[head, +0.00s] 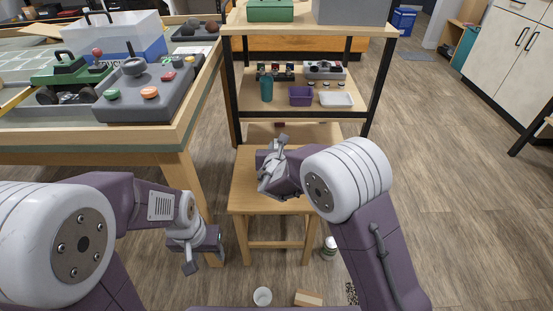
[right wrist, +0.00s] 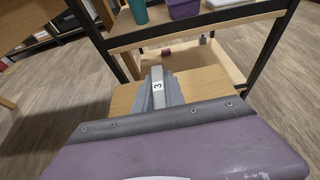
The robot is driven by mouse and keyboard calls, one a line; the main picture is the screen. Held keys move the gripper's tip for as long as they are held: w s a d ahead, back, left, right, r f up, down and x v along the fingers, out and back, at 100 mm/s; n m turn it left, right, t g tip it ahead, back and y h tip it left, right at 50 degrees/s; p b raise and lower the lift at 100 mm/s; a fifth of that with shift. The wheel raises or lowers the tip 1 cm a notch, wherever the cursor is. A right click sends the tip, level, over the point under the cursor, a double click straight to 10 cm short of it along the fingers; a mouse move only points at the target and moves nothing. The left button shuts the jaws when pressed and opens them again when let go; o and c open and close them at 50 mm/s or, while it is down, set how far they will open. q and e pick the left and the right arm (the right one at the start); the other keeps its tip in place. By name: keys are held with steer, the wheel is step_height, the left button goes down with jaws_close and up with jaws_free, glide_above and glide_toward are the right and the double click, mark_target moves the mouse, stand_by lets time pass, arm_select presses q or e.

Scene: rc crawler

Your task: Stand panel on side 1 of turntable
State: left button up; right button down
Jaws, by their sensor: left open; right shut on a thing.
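My right gripper (head: 272,165) is in front of the shelf and over the wooden stool. It is shut on a small light-grey piece marked "3" (right wrist: 157,86), seen end-on between the fingers in the right wrist view. I cannot tell whether this piece is the panel. My left gripper (head: 190,262) hangs low beside the worktable leg, open and empty. A grey control box (head: 165,100) with green and orange buttons sits on the worktable. I cannot pick out a turntable with numbered sides in these views.
The wooden stool (head: 245,190) is below my right gripper. Behind it, the shelf (head: 245,100) holds a teal cup (head: 266,88), a purple bin (head: 301,96) and a white tray (head: 338,99). A green vehicle (head: 75,75) stands on the worktable (head: 150,140). Floor at right is clear.

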step_height(320, 180, down, 4)
steer(key=b, duration=0.3)
steer(key=shift+f, duration=0.15)
steer(key=shift+r, duration=0.2)
steer(key=shift+f, duration=0.15)
steer(key=c, duration=1.4)
jaws_free()
steer(key=shift+r+p, duration=0.3)
steer(key=p+v, duration=0.4)
steer(key=v, duration=0.8)
